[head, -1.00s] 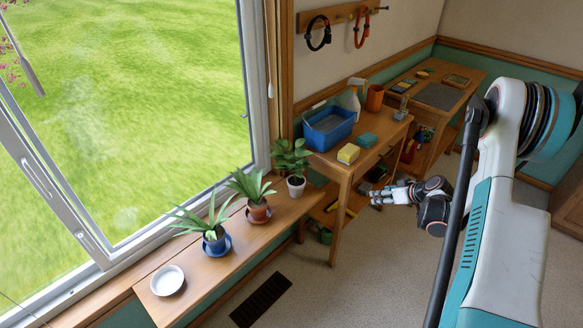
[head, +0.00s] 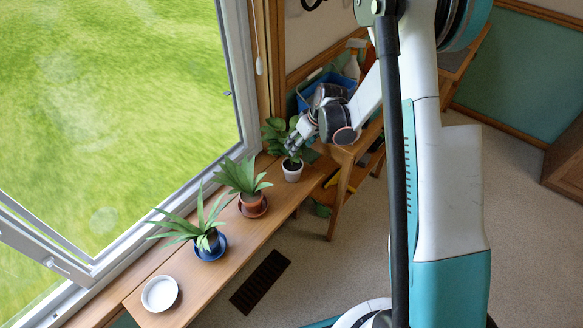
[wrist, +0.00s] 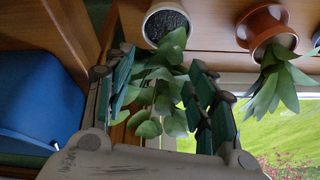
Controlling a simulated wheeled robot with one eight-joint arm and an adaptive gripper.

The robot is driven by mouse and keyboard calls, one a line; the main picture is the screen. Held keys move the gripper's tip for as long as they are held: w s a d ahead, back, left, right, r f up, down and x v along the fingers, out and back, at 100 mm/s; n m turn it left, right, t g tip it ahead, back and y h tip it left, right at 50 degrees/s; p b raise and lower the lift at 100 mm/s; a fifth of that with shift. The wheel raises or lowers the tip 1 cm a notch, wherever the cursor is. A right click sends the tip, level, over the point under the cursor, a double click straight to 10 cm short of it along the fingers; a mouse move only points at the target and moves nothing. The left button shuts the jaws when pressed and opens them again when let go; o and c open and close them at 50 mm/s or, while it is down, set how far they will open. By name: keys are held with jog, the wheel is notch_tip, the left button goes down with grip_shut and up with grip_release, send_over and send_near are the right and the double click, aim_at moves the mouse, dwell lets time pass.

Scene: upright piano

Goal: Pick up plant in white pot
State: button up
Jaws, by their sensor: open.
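The plant in the white pot (head: 292,171) stands upright at the far end of the wooden window sill, close to the side table. Its broad green leaves (head: 275,135) partly show behind my gripper. My gripper (head: 292,145) is just above the pot, at the leaves. In the wrist view the white pot (wrist: 166,24) with dark soil is at the top, and the leaves (wrist: 150,95) hang between the two spread fingers of my gripper (wrist: 158,88). The fingers are open and not closed on the pot. Whether they touch the leaves I cannot tell.
A plant in a terracotta pot (head: 252,204) stands beside it on the sill, then one in a blue pot (head: 208,241) and a white bowl (head: 160,293). The side table (head: 345,150) bears a blue bin (wrist: 38,95). The window is at the left.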

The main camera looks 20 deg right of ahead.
aim_at(292, 160)
jog(key=shift+a+b+x, duration=0.1)
jog(key=shift+b+x, duration=0.8)
jog(key=shift+x, duration=1.05)
jog(key=shift+a+b+x, duration=0.15)
jog(key=shift+b+x, duration=0.7)
jog(key=shift+x, duration=1.1)
jog(key=shift+w+r, duration=0.1)
jog(key=shift+r, duration=0.1)
jog(key=shift+c, duration=0.5)
grip_shut()
